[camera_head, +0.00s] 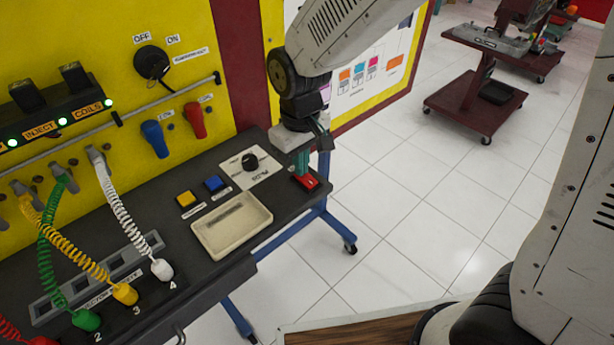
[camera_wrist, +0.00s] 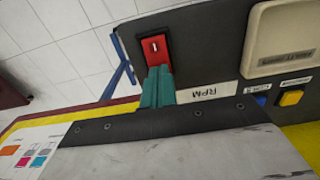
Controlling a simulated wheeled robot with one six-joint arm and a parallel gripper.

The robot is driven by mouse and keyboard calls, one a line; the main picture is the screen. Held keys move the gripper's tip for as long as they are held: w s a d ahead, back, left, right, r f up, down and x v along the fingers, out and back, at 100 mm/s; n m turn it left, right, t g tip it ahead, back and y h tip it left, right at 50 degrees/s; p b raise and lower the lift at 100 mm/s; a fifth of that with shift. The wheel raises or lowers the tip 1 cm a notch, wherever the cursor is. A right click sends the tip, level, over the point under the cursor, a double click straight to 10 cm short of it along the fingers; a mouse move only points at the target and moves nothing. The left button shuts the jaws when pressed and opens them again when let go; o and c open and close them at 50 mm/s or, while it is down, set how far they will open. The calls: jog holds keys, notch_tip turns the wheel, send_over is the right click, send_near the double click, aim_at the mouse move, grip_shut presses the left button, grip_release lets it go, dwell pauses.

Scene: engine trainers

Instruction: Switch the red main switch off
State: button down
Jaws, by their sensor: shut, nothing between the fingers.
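The red main switch (camera_head: 309,183) is a rocker at the right end of the dark bench top. In the wrist view the red switch (camera_wrist: 151,47) shows a white mark on its upper part. My gripper (camera_head: 302,174) points down at the switch, with its green fingers together and empty. In the wrist view my gripper's tips (camera_wrist: 158,70) overlap the lower end of the switch and hide part of it. I cannot tell whether they touch it or which way the rocker is tilted.
A black RPM knob (camera_head: 250,162), blue button (camera_head: 214,183), yellow button (camera_head: 186,199) and beige tray (camera_head: 262,217) lie left of the switch. Blue (camera_head: 155,138) and red (camera_head: 195,120) levers are on the yellow panel. White floor (camera_head: 400,215) is open to the right.

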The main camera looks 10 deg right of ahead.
jog(key=shift+f, duration=0.2)
jog(key=shift+r, duration=3.55)
jog(key=s+d+r+m, duration=0.3)
jog(key=s+d+r, duration=0.1)
jog(key=s+d, duration=0.5)
jog(key=s+d+r+m+t, duration=0.1)
jog(key=s+d+r+m, duration=0.2)
jog(key=s+d, duration=0.7)
jog(key=shift+s+d+r+m, duration=0.3)
jog(key=shift+d+r+m, duration=0.1)
jog(key=shift+d+r, duration=0.45)
jog(key=shift+f, duration=0.1)
